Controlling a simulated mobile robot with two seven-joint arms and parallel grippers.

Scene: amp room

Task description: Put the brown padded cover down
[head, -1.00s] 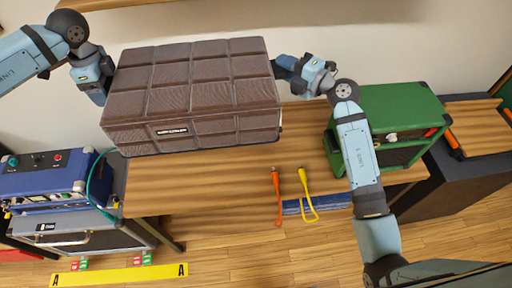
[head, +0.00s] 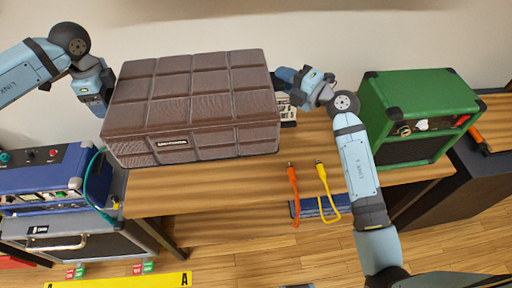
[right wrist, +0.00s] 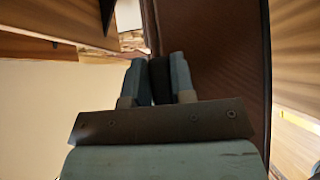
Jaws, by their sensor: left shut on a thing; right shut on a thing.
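The brown padded cover (head: 190,105) is a large quilted box shape with a small label on its front. In the head view it is over the left part of the wooden table; I cannot tell whether it touches the top. My left gripper (head: 108,92) is at its left side and my right gripper (head: 277,85) at its right side, both shut on it. In the right wrist view the fingers (right wrist: 160,80) close on a dark strip beside the cover's brown face (right wrist: 215,60). The fingertips are mostly hidden in the head view.
A green amp (head: 418,115) stands at the table's right. An orange cable (head: 294,195) and a yellow cable (head: 325,195) hang at the front edge of the wooden table (head: 240,190). A blue amp (head: 40,180) on a grey case stands at lower left. A pale patterned item (head: 287,108) shows behind the cover.

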